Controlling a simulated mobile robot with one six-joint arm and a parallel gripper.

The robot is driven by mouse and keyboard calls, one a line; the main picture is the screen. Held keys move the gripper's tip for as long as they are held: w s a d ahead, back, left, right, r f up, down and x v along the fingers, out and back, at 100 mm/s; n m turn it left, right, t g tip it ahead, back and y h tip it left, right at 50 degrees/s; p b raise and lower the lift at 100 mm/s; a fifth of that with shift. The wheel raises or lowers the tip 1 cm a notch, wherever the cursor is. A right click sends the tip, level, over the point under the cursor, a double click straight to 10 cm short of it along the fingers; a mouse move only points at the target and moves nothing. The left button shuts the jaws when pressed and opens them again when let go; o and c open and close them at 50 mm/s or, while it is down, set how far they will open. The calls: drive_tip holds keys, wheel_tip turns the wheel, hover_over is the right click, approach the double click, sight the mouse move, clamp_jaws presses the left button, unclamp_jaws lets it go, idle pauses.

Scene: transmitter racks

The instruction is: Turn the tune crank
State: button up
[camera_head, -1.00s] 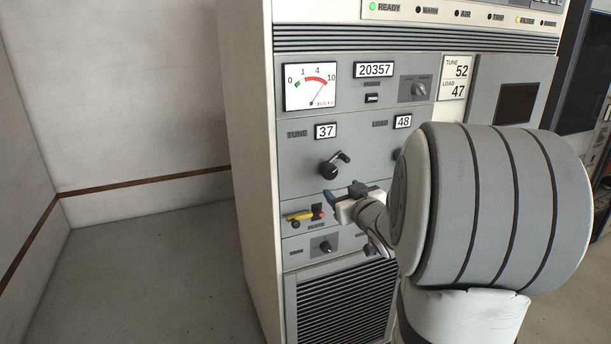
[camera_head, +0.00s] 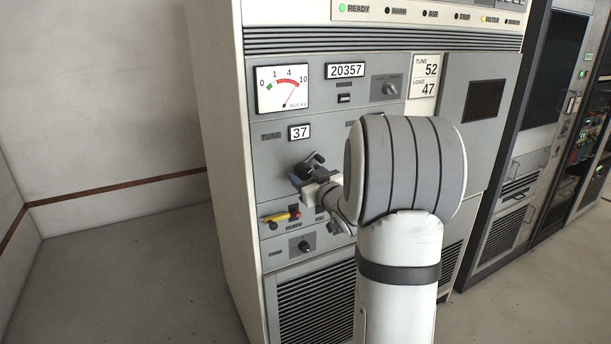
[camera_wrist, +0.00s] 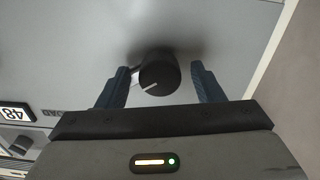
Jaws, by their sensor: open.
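The black tune crank (camera_head: 312,160) is on the grey panel, below the tune display (camera_head: 299,132), which reads 37. My gripper (camera_head: 305,182) is at the crank and covers its lower part in the head view. In the wrist view, the crank's dark round knob (camera_wrist: 159,74) with a white line lies between the two blue fingers of my gripper (camera_wrist: 160,69). The fingers are open, with a gap on each side of the knob. A card (camera_head: 424,76) on the panel shows TUNE 52 and LOAD 47.
The load display (camera_wrist: 15,114) reads 48 in the wrist view. Open floor (camera_head: 130,265) lies left of the cabinet.

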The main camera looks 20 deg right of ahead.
drive_tip(key=shift+c, duration=0.3)
drive_tip(key=c, duration=0.9)
drive_tip(key=shift+a, duration=0.1)
drive_tip(key=shift+m, duration=0.3)
drive_tip(key=shift+m, duration=1.2)
drive_tip(key=shift+m+p, duration=0.55)
drive_tip(key=shift+m, duration=1.35)
